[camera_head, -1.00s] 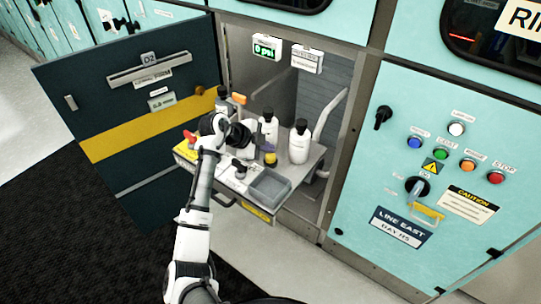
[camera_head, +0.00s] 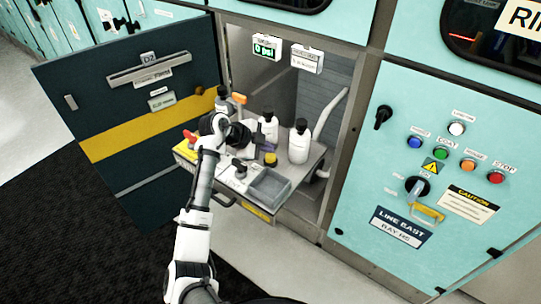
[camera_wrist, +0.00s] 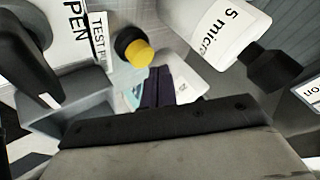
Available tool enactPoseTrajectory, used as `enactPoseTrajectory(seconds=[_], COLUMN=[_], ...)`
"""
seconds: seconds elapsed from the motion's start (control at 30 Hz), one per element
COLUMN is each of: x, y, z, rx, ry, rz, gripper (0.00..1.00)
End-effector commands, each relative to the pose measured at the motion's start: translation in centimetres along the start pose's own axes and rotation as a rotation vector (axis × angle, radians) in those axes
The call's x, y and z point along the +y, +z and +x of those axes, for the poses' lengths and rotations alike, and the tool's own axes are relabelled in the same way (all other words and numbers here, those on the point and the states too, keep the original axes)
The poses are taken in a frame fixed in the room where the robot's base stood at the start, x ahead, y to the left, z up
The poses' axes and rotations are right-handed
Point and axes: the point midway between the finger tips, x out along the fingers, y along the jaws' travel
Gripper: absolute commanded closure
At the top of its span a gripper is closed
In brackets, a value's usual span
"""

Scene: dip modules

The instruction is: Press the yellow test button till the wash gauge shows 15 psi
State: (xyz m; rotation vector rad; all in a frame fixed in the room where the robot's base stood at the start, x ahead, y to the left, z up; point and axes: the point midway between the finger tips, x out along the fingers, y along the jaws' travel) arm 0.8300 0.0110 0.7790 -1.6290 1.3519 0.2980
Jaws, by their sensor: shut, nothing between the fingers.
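The yellow test button (camera_wrist: 138,54) sits in a black collar beside a label reading "TEST P", partly cut off, in the wrist view. In the head view the yellow button (camera_head: 270,159) shows on the pulled-out tray. My gripper (camera_wrist: 157,82) has its dark fingers shut and empty, close beside the button. I see no clear contact with it. In the head view my gripper (camera_head: 240,136) is over the tray, its fingertips hard to make out. The gauge display (camera_head: 265,51) inside the bay reads 0 psi in green.
White bottles with black caps (camera_head: 299,146) stand on the tray behind the button. A grey open bin (camera_head: 270,186) is at its front right. A black lever or handle (camera_wrist: 30,50) stands at left in the wrist view. The open door (camera_head: 130,110) is at left.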

Motion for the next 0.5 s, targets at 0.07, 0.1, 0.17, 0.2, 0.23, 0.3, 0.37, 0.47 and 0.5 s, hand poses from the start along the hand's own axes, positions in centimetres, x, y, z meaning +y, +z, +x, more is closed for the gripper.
enactPoseTrajectory(seconds=[0.07,0.1,0.17,0.2,0.23,0.3,0.37,0.47,0.5], x=[0.23,0.30,0.41,0.44,0.45,0.43,0.40,0.40,0.40], y=[0.17,0.24,0.35,0.39,0.41,0.40,0.37,0.37,0.37], z=[0.34,0.45,0.58,0.62,0.62,0.58,0.53,0.53,0.54], rx=[0.001,0.001,0.001,0.001,0.001,0.001,0.000,0.000,0.000], ry=[0.001,0.001,0.001,0.000,0.000,0.000,0.000,0.000,0.000], rz=[0.000,0.001,0.000,0.000,0.000,0.000,0.000,0.000,0.000], gripper=[1.00,1.00,1.00,1.00,1.00,1.00,1.00,1.00,1.00])
